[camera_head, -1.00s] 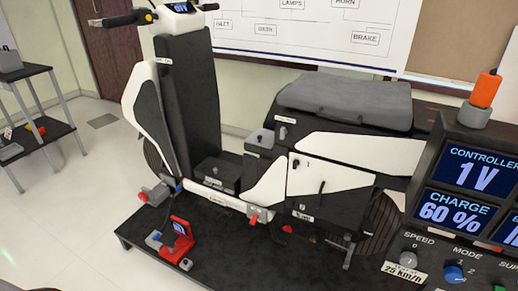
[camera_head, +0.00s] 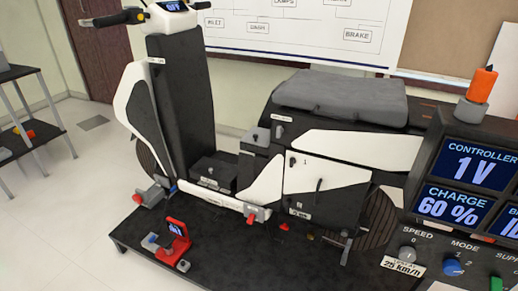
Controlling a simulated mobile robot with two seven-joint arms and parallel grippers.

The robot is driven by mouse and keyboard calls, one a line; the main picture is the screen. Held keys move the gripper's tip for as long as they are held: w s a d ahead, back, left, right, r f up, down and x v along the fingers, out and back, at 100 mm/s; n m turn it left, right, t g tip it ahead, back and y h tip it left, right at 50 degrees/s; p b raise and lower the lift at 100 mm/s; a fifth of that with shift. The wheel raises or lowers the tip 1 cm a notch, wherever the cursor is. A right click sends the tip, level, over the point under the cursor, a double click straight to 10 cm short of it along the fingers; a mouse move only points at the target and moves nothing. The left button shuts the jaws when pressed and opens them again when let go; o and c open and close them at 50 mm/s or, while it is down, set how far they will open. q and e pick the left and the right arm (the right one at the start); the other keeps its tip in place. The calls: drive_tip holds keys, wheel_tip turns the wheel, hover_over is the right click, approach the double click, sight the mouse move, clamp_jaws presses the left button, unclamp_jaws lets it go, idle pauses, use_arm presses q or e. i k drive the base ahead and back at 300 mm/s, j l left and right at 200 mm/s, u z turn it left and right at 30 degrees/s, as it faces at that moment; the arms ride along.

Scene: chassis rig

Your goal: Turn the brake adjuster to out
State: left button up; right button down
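No part can be clearly read as the brake adjuster. Small fittings show low on the rig: a grey block with a red knob (camera_head: 150,194) at the front wheel, a grey and red clip (camera_head: 254,213) under the panel, and small red and yellow parts near the rear wheel (camera_head: 372,225). Their labels are too small to read. Neither of my grippers is in view.
A red device with a small screen (camera_head: 176,240) sits on the platform. A shelf (camera_head: 30,135) stands at left. The floor between is clear.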

sight(311, 235)
drive_tip(key=i+j, duration=0.2)
drive_tip(key=i, duration=0.25)
drive_tip(key=i+z, duration=0.1)
drive_tip(key=z, duration=1.75)
